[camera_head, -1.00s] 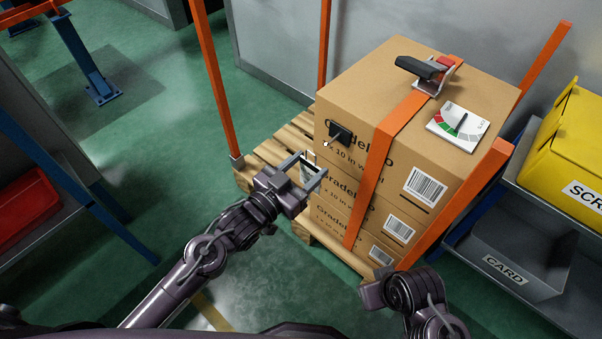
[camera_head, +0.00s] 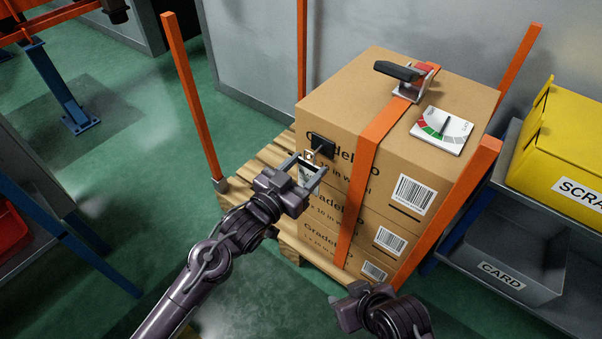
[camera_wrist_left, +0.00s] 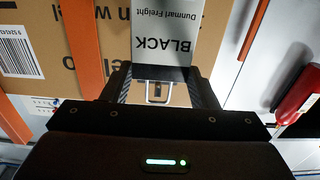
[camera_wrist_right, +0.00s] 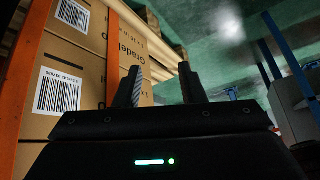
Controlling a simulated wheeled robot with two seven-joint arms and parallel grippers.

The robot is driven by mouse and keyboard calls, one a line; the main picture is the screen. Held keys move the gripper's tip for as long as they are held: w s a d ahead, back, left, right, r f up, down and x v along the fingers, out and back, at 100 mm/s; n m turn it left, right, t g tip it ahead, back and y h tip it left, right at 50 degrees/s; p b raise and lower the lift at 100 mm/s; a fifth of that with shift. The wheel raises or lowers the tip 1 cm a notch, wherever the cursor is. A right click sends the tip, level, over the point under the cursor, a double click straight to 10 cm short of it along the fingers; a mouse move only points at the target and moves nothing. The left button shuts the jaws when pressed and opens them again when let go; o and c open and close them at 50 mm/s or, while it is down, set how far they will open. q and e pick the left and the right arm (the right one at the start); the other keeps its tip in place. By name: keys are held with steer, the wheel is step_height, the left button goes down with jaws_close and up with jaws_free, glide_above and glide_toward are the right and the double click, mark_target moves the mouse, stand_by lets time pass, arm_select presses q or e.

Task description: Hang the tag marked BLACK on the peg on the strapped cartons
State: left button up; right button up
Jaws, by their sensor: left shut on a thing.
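The tag marked BLACK (camera_wrist_left: 168,35) shows upside down in the left wrist view, with a dark band and a thin wire loop (camera_wrist_left: 157,91) at its near end. My left gripper (camera_head: 310,170) is shut on the tag, just below the peg (camera_head: 321,146) in the head view. The peg has a black plate on the side of the upper strapped carton (camera_head: 400,155). A small pale piece shows at the peg's tip; I cannot tell whether the tag touches the peg. My right gripper (camera_wrist_right: 162,85) is open and empty, low in front of the cartons.
An orange strap (camera_head: 365,165) with a buckle (camera_head: 408,80) and a white dial (camera_head: 443,131) are on the stack. Orange posts (camera_head: 190,100) stand around the pallet (camera_head: 265,175). A yellow bin (camera_head: 565,150) and a grey CARD bin (camera_head: 510,255) are at right.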

arm_select(q)
steer(key=shift+w+d+b, duration=0.4)
steer(key=shift+w+b, duration=0.05)
steer(key=shift+w, duration=0.05)
steer(key=shift+w+d+f, duration=0.3)
steer(key=shift+w, duration=0.05)
steer(key=shift+w+f, duration=0.1)
steer(key=shift+d+f, duration=0.1)
arm_select(e)
steer(key=shift+w+a+r+t+y, duration=0.3)
steer(key=shift+w+a+r+t, duration=0.2)
steer(key=shift+w, duration=0.15)
arm_select(q)
steer(key=o, duration=1)
steer(key=shift+o, duration=0.2)
arm_select(e)
steer(key=shift+w, duration=0.1)
